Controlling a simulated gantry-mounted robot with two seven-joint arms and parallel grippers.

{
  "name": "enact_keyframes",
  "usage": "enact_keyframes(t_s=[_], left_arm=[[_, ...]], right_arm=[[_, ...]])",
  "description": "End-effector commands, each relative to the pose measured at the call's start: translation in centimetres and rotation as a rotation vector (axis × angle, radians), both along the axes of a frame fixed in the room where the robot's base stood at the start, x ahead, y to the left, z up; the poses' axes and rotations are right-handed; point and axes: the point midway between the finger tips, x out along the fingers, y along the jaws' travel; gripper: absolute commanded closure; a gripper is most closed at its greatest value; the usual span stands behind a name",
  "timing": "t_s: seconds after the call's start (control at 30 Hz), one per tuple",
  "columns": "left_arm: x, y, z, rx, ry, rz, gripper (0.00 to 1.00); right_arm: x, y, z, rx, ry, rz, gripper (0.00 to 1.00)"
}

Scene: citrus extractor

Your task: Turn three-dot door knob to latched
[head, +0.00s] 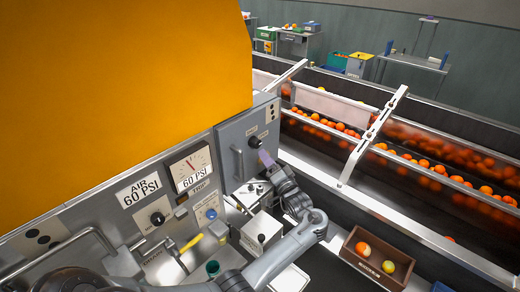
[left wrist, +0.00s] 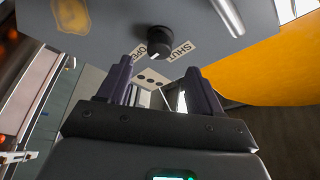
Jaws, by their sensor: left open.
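The black door knob (head: 255,142) is on the grey door panel (head: 229,139) at the right end of the machine. In the left wrist view the knob (left wrist: 158,38) sits between an OPEN label and a SHUT label (left wrist: 181,50). A white mark shows at its lower edge, nearer OPEN; its exact setting is unclear. A three-dot plate (left wrist: 152,78) shows below the knob. My left gripper (head: 264,157) is close to the knob. Its purple fingers (left wrist: 159,65) are spread and empty, with the knob ahead between them. My right gripper is not in view.
A 60 PSI gauge (head: 190,168) and other controls are left of the door. Conveyors with oranges (head: 430,170) run on the right. A brown crate (head: 377,260) with fruit is at the lower right.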

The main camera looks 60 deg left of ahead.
Motion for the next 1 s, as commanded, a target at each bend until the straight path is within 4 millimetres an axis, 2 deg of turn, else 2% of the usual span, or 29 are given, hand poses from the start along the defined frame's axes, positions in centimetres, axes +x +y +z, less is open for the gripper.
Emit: enact_keyframes(t_s=[0.2,0.43,0.6,0.9,1.0], left_arm=[[0.2,3.7,0.7,0.001,-0.001,-0.001,0.35],[0.4,6.3,1.3,0.0,-0.001,-0.002,0.35],[0.5,7.1,1.5,0.0,-0.002,-0.002,0.35],[0.5,7.2,1.5,-0.001,-0.001,-0.002,0.35],[0.5,7.2,1.5,-0.001,-0.001,-0.002,0.49]], right_arm=[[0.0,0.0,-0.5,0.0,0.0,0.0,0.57],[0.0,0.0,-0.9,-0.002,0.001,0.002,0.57],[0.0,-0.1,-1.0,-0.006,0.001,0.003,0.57],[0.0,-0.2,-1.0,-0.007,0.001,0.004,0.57],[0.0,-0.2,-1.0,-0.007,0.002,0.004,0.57]])
